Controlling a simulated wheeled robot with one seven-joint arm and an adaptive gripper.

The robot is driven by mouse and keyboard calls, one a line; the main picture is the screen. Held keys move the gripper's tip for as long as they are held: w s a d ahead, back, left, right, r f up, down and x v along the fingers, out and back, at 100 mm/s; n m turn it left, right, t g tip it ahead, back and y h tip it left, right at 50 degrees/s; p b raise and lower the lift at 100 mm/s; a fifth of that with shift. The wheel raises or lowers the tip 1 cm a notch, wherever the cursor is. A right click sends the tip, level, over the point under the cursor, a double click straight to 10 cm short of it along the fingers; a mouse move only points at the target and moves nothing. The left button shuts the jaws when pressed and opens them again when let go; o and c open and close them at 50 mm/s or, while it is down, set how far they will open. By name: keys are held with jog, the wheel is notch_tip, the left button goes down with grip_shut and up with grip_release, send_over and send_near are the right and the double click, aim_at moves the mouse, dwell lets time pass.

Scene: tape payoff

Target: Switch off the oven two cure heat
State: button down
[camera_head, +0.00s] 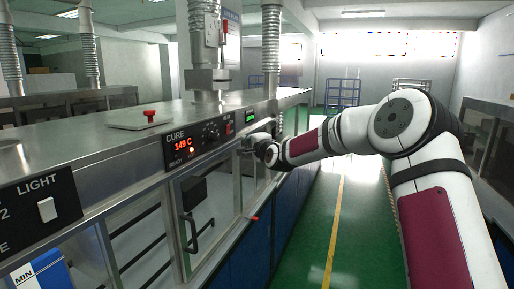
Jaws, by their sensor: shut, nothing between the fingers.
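The oven's black control panel (196,141) is on the front edge of the steel bench. Its label reads CURE, and a red display (184,145) shows 149 C with a small lit lamp beneath. A black knob (210,132) is in the middle of the panel. A red switch (229,128) is at its right end; its small label and rocker position are too small to tell. My gripper (246,145) is at the oven front, just right of and below the red switch. It is shut and empty, seen small and partly from behind. Contact with the panel cannot be told.
A LIGHT panel with a white rocker (47,209) is at the near left. A red mushroom button (150,116) is on the bench top. A glazed door with a black handle (194,232) is below the cure panel. The green aisle floor (312,255) is clear.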

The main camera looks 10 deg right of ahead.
jog(key=s+d, duration=0.1)
jog(key=s, duration=0.5)
jog(key=shift+s+f, duration=0.15)
jog(key=shift+f, duration=0.15)
jog(key=s+a+n+g, duration=0.5)
jog(key=s+n, duration=0.3)
jog(key=s, duration=0.5)
jog(key=s+d+n+g+h, duration=0.1)
jog(key=s+n+g, duration=0.1)
jog(key=s, duration=1.1)
jog(key=s+d+f+n+g+h, duration=0.1)
jog(key=s+d+n+g, duration=0.1)
jog(key=s, duration=1.1)
jog(key=s+d+f+n+g, duration=0.1)
jog(key=s+n+g, duration=0.1)
jog(key=s, duration=1.1)
jog(key=shift+s+d+f+n+g+h, duration=0.15)
jog(key=shift+s+d+n+g+h, duration=0.2)
jog(key=shift+n, duration=0.45)
